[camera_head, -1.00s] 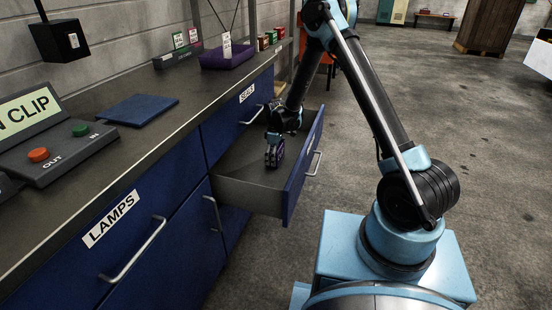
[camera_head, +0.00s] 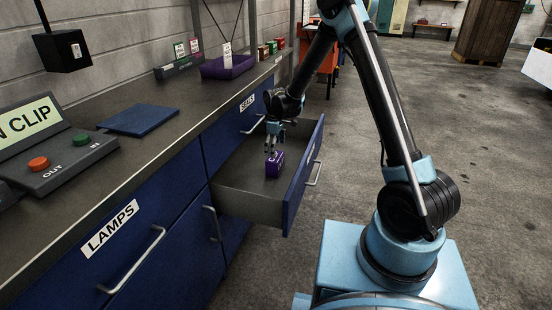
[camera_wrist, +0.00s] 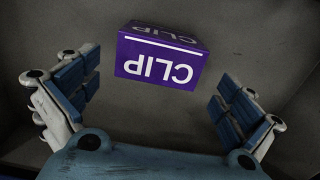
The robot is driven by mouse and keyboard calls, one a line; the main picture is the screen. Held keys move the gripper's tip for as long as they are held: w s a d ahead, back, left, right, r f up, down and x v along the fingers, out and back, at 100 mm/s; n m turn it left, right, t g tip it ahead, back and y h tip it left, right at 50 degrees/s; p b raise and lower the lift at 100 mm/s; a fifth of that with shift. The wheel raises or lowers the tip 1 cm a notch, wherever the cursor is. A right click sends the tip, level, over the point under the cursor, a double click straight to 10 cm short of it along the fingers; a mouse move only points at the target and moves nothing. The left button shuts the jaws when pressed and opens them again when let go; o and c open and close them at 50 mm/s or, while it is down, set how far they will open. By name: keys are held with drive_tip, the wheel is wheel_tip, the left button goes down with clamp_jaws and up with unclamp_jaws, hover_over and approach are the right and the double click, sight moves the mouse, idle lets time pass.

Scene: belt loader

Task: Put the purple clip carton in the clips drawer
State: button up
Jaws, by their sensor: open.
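The purple clip carton (camera_head: 275,163) stands on the floor of the open drawer (camera_head: 247,205). In the wrist view the carton (camera_wrist: 158,60) shows its "CLIP" lettering upside down, beyond and between the fingers. My gripper (camera_head: 272,147) is open and empty, just above and to the left of the carton in the head view. In the wrist view its two blue-padded fingers (camera_wrist: 155,100) are spread wide, apart from the carton. The open drawer's own label is not readable on its front from here.
The closed drawers beside it are labelled LAMPS (camera_head: 110,228) and SEALS (camera_head: 247,102). The counter holds a button box (camera_head: 58,158) with a sign, a blue mat (camera_head: 139,120) and a purple tray (camera_head: 228,67).

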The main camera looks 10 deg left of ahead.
drive_tip(key=shift+r, duration=1.15)
drive_tip(key=shift+d+r, duration=0.15)
drive_tip(key=s+d+r+m, duration=0.3)
drive_tip(key=d+r, duration=0.3)
drive_tip(key=d, duration=0.3)
drive_tip(key=s+d+r+m+t, duration=0.1)
drive_tip(key=s+d+r+m, duration=0.1)
drive_tip(key=d+r, duration=0.65)
drive_tip(key=s+d+r+m, duration=0.3)
drive_tip(key=d+r, duration=0.2)
drive_tip(key=d, duration=0.5)
drive_tip(key=s+d+m, duration=0.4)
drive_tip(key=s+d, duration=0.8)
drive_tip(key=s+d+f+m, duration=0.2)
drive_tip(key=s+d, duration=0.1)
drive_tip(key=s, duration=0.2)
drive_tip(key=s+d+f+m+t, duration=0.1)
drive_tip(key=s+d+f+m, duration=0.2)
drive_tip(key=s, duration=0.3)
drive_tip(key=shift+f, duration=0.15)
drive_tip(key=shift+s, duration=0.1)
